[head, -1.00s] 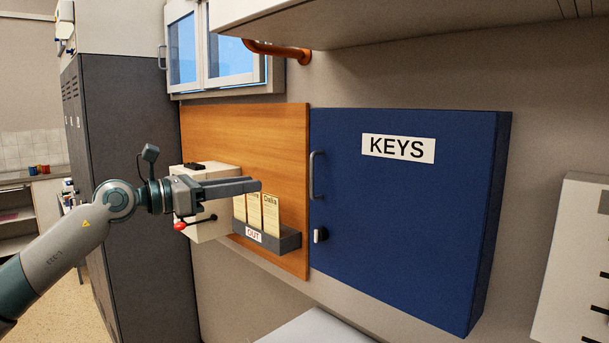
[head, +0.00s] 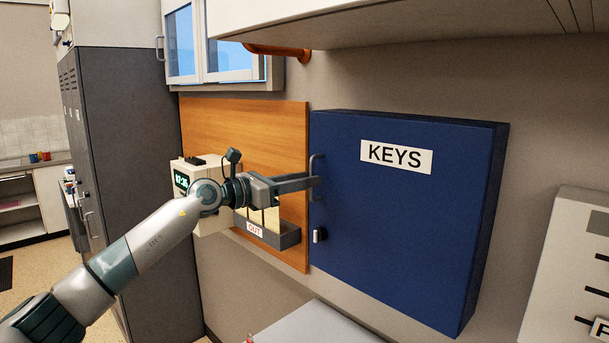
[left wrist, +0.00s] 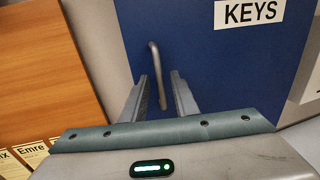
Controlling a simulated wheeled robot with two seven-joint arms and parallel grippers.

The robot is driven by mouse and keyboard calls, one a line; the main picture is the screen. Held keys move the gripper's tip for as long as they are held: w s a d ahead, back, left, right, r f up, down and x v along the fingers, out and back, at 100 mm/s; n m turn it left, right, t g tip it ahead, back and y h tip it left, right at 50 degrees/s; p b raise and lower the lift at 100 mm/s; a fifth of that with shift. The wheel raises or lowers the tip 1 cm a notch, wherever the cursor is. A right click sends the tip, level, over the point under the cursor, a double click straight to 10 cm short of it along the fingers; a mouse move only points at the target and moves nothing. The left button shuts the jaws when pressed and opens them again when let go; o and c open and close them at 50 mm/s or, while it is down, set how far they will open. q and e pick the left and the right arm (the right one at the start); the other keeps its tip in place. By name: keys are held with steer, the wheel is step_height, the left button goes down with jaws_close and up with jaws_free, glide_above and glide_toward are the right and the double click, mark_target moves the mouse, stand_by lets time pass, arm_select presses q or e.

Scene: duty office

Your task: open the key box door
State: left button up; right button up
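The blue key box (head: 400,220) hangs on the wall with its door shut and a "KEYS" label on it. Its grey bar handle (head: 313,165) stands upright near the door's left edge, with a small latch or knob (head: 320,235) below it. My left gripper (head: 318,182) is at the handle in the head view. In the left wrist view the gripper (left wrist: 161,88) is open, and the lower part of the handle (left wrist: 157,70) shows between its two fingers, with a gap on each side. My right gripper is not in view.
A wooden board (head: 240,125) with an "OUT" card holder (head: 270,235) is left of the box. A beige clock device (head: 185,165) is behind my left arm. A cabinet overhangs above, and a pale surface (head: 310,325) lies below. A panel (head: 575,270) is at right.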

arm_select(q)
steer(key=shift+w+d, duration=0.15)
steer(key=shift+d, duration=0.05)
jaws_close()
stand_by(1.4)
